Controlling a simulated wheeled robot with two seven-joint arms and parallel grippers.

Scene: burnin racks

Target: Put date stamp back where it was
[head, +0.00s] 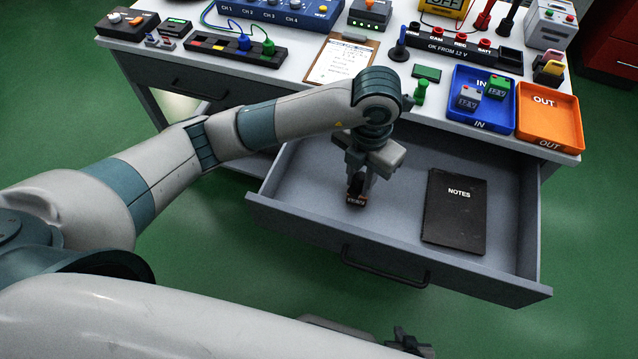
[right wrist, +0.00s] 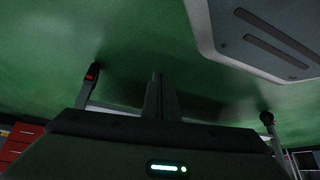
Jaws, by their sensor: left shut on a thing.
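The date stamp (head: 356,200), small and dark with a brownish end, is in the head view over the left part of the open drawer (head: 300,218). My left gripper (head: 360,182) points down into the drawer and is shut on the stamp, hiding its upper part. I cannot tell whether the stamp touches the drawer floor. My right gripper (head: 408,343) is low at the bottom edge of the head view, away from the drawer.
A black notebook (head: 455,212) lies in the drawer's right part. Above, the bench top holds a clipboard (head: 342,62), a green stamp-like piece (head: 420,92), a blue IN tray (head: 483,122) and an orange OUT tray (head: 550,118). The drawer floor between gripper and notebook is clear.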

